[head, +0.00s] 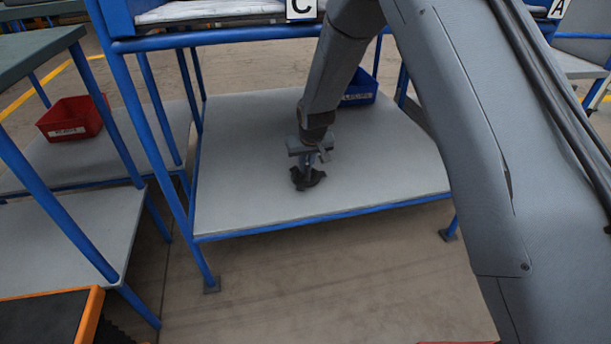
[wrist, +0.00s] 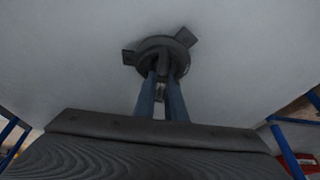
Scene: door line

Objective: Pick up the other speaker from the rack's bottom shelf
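The speaker (head: 308,178) is a small dark round part with tabs sticking out at its rim. It is at the middle of the rack's bottom shelf (head: 245,140), a pale board in a blue frame. It also shows in the wrist view (wrist: 160,47), directly beyond my fingers. My gripper (head: 308,168) points down over it. In the wrist view my two fingers (wrist: 161,78) are close together on either side of the speaker's narrow raised middle and look shut on it. I cannot tell whether the speaker touches the shelf.
A blue labelled bin (head: 359,88) stands at the shelf's back, partly behind my arm. A red bin (head: 70,119) sits on the neighbouring rack's shelf at left. Blue posts and the upper shelf marked C (head: 302,9) frame the space. The shelf around the speaker is bare.

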